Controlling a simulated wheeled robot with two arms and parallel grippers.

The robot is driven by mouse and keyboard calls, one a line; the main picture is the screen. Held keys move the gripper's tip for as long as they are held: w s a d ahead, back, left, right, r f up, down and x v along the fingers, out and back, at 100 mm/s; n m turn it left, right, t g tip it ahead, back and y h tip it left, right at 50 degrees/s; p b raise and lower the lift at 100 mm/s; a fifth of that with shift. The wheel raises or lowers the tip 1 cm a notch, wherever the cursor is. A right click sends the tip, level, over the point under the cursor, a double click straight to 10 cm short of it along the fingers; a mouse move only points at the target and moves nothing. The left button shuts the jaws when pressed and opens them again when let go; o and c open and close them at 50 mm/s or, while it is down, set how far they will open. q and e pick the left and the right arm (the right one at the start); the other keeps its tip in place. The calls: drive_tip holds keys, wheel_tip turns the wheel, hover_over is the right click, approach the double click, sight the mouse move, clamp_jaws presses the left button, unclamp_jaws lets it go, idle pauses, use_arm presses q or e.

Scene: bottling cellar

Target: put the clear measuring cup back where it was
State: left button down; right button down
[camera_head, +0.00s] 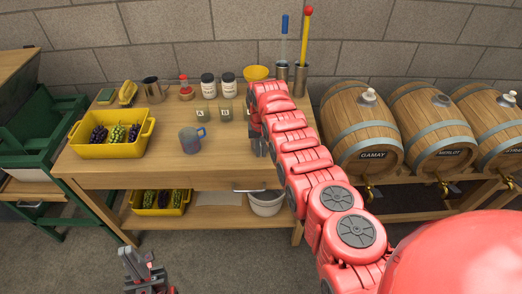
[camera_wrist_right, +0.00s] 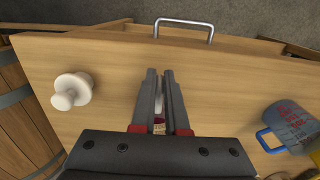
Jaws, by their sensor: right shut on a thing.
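A greyish see-through measuring cup (camera_head: 189,139) with a blue handle stands upright on the wooden table (camera_head: 165,165). The cup also shows at the right edge of the right wrist view (camera_wrist_right: 296,122), with red marks on its side. My right gripper (camera_head: 260,147) is over the table to the right of the cup, apart from it. In the right wrist view its fingers (camera_wrist_right: 160,75) are nearly together, on something small and pale that I cannot make out. My left gripper (camera_head: 143,268) is low at the lower left, away from the table; its opening is unclear.
A white stopper (camera_wrist_right: 72,91) is near the right gripper. Barrels (camera_head: 361,133) stand at right. The table's front is mostly clear.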

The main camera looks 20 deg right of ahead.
drive_tip(key=c, duration=0.9)
unclamp_jaws()
drive_tip(key=shift+f, duration=0.1)
drive_tip(key=shift+r+p, duration=0.3)
drive_tip(key=shift+r, duration=0.1)
wheel_tip(320, 180, up, 12)
drive_tip(key=shift+f+b, duration=0.2)
drive_tip(key=shift+b, duration=0.9)
drive_tip(key=shift+f, duration=0.1)
